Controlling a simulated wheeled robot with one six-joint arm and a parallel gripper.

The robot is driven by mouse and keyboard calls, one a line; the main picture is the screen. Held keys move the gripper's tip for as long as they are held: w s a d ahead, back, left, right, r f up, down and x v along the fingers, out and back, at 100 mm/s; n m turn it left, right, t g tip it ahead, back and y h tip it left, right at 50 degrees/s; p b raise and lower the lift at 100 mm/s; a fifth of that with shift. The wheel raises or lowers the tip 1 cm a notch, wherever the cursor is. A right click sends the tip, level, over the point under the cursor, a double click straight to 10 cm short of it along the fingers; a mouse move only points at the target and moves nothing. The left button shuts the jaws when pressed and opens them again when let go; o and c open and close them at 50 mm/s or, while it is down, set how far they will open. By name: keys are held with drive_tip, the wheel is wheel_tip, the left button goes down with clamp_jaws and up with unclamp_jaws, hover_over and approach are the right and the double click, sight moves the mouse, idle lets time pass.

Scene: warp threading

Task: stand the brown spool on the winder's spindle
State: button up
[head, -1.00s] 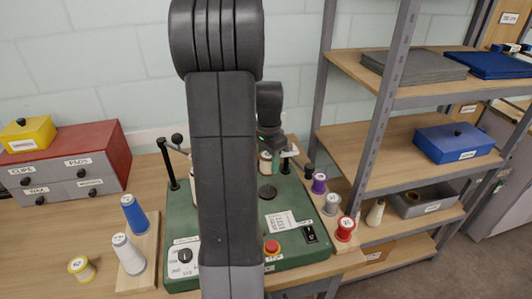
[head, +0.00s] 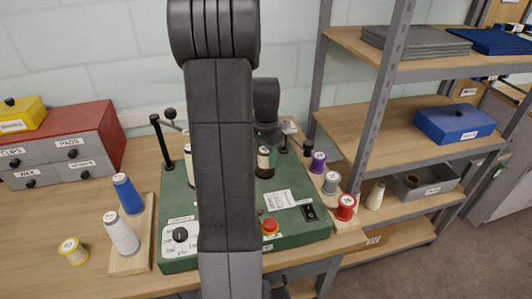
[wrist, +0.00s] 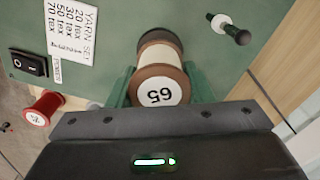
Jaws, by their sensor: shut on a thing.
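The brown spool (wrist: 158,62) has pale thread and a white end label reading 65. My gripper (wrist: 160,88) is shut on it, with a green finger on each side. In the head view the spool (head: 264,160) is held upright over the green winder (head: 290,238), partly behind my arm. A dark round plate (head: 265,173) on the winder shows just under the spool. In the wrist view a dark disc (wrist: 160,36) shows past the spool's far end. The spindle itself is hidden, and I cannot tell whether the spool touches it.
A black-capped post (wrist: 235,32) stands close beside the spool. A rack on the right holds purple, grey and red (head: 345,207) spools. Blue and white (head: 121,233) cones stand on a board at left, near a yellow spool (head: 73,250). Metal shelving (head: 385,100) rises at right.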

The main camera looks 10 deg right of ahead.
drive_tip(key=shift+f, duration=0.45)
drive_tip(key=shift+f+b, duration=0.6)
drive_tip(key=shift+f, duration=0.1)
drive_tip(key=o, duration=1.1)
drive_tip(key=shift+c, duration=0.2)
drive_tip(key=shift+r, duration=0.1)
wheel_tip(320, 180, up, 14)
drive_tip(key=shift+f+b, duration=0.15)
drive_tip(key=shift+b, duration=0.2)
drive_tip(key=shift+f, duration=0.1)
